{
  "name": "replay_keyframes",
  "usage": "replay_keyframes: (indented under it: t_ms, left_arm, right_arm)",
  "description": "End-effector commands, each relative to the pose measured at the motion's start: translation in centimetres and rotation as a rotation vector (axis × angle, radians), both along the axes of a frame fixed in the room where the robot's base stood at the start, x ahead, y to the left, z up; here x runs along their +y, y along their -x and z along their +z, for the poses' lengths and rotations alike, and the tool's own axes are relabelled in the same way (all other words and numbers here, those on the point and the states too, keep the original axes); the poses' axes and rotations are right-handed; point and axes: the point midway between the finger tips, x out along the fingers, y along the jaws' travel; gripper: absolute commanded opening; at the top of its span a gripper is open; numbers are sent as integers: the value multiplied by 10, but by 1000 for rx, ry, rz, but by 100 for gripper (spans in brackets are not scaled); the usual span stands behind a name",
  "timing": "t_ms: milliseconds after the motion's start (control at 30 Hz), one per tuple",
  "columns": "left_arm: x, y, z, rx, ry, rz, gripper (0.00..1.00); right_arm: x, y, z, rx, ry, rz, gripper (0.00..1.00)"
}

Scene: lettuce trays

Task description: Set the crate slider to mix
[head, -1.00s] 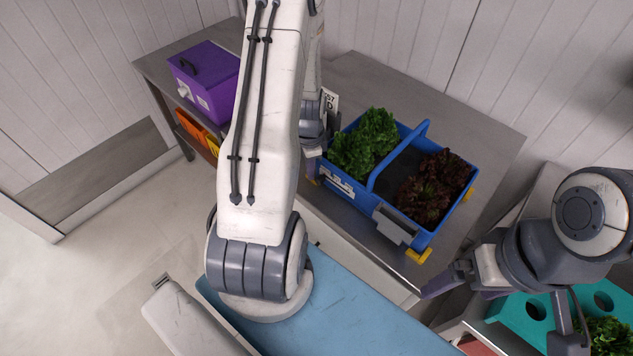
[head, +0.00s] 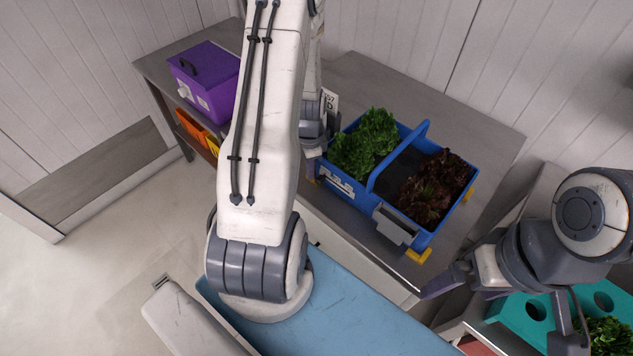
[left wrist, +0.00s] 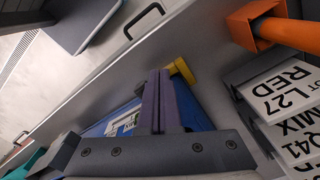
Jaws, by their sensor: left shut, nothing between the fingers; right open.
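The blue crate (head: 440,232) stands on the metal table, with green lettuce (head: 365,143) in one part and dark red lettuce (head: 435,187) in the other. A white strip (head: 337,181) is on its front side, left of a grey holder (head: 395,228); I cannot read a slider setting. My left gripper is mostly hidden by my arm in the head view. In the left wrist view my left gripper (left wrist: 162,78) is shut and empty, in front of the blue crate (left wrist: 195,112) and its pale strip (left wrist: 125,124). My right gripper (head: 458,287) is open, at the lower right.
White cards (left wrist: 285,90) reading RED and MIX are beside an orange peg (left wrist: 262,25) in the left wrist view. A purple box (head: 205,75) stands at the table's left end, above orange bins (head: 192,130). A teal tray (head: 510,313) is at the lower right.

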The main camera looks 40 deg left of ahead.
Motion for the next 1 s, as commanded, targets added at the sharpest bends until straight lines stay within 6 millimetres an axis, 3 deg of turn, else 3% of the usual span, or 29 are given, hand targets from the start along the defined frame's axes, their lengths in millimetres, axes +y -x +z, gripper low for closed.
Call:
replay_keyframes:
  t_ms: [1000]
  left_arm:
    - [-11, 1, 0, 0, 0, -1, 0]
  right_arm:
    - [0, 0, 0, 0, 0, 0, 100]
